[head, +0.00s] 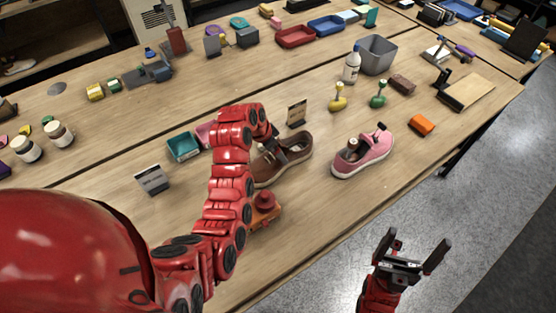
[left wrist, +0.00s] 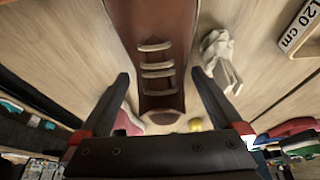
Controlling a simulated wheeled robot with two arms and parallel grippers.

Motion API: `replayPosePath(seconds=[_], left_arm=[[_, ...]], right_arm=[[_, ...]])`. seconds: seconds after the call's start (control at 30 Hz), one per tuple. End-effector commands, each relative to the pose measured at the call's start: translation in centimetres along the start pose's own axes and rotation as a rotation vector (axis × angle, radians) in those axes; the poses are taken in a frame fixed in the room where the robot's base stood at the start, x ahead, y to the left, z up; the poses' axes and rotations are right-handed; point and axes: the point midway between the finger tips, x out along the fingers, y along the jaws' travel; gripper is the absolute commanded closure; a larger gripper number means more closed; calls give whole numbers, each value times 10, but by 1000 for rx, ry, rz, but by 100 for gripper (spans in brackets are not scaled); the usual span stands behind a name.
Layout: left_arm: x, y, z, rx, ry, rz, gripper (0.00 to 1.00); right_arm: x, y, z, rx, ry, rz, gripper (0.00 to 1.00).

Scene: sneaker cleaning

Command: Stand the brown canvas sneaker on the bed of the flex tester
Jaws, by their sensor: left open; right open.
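The brown canvas sneaker (head: 298,150) stands on the near table, partly hidden in the head view by my left arm. In the left wrist view the sneaker (left wrist: 155,60) shows its pale laces, between and beyond the fingers. My left gripper (left wrist: 165,88) is open, its fingers on either side of the shoe; I cannot tell whether they touch it. In the head view its dark fingers are over the shoe. A flat light-wood board with a black upright (head: 468,90), at the table's right end, looks like the flex tester; its bed looks empty. My right gripper (head: 413,246) is open and empty, beyond the table's front edge.
A pink sneaker (head: 362,154) stands right of the brown one. An orange block (head: 421,125), yellow (head: 338,98) and green (head: 378,94) brushes, a white bottle (head: 352,66) and a grey bin (head: 377,54) are nearby. A red-knobbed item (head: 264,204) sits near my left arm.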

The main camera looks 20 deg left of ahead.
Motion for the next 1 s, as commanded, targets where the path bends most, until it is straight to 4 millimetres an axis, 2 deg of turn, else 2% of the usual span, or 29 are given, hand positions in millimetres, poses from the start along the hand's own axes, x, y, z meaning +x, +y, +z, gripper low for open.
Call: replayPosePath(seconds=[0.03, 0.2, 0.43, 0.47, 0.93, 1.0], left_arm=[[1, 2, 0, -2, -4, 5, 0], [20, 1, 0, -1, -2, 2, 0], [23, 0, 1, -1, 1, -2, 0], [23, 0, 1, -1, 1, -2, 4], [23, 0, 1, -1, 1, -1, 88], [23, 0, 1, -1, 1, -1, 89]], right_arm=[[13, 1, -2, 0, 1, 0, 0], [18, 1, -3, 0, 0, 0, 0], [16, 1, -3, 0, 0, 0, 0], [16, 1, -3, 0, 0, 0, 0], [16, 1, -3, 0, 0, 0, 0], [16, 1, -3, 0, 0, 0, 0]])
